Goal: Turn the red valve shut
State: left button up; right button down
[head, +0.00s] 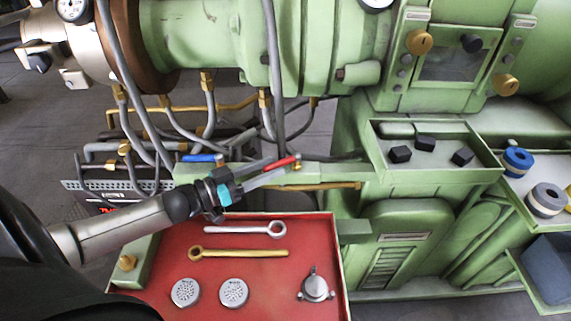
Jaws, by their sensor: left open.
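The red valve (281,162) is a small red lever on a brass fitting, on the green ledge at the middle of the head view. My left gripper (278,172) comes in from the left. Its two long grey fingers are open and reach to the red lever, one on the far side and one on the near side. I cannot tell whether either finger touches the lever. A blue valve lever (200,158) sits to the left on the same ledge, behind my gripper's body. My right gripper is not in view.
A red tray (262,275) below my left arm holds two wrenches (238,253), two round perforated discs (234,292) and a metal part (315,288). Hoses and brass pipes (207,95) hang behind the ledge. A green bin with black knobs (400,173) stands to the right.

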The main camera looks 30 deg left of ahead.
aim_at(286, 159)
pick_arm(q)
jog(key=x, duration=0.3)
jog(key=shift+w+d+b, duration=0.1)
jog(key=shift+w+b, duration=0.15)
jog(key=shift+b, duration=0.15)
jog(key=shift+w+d, duration=0.35)
jog(key=shift+w, duration=0.3)
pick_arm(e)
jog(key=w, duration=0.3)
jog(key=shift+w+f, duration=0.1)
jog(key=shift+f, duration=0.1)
pick_arm(q)
jog(key=shift+c, duration=0.4)
grip_shut()
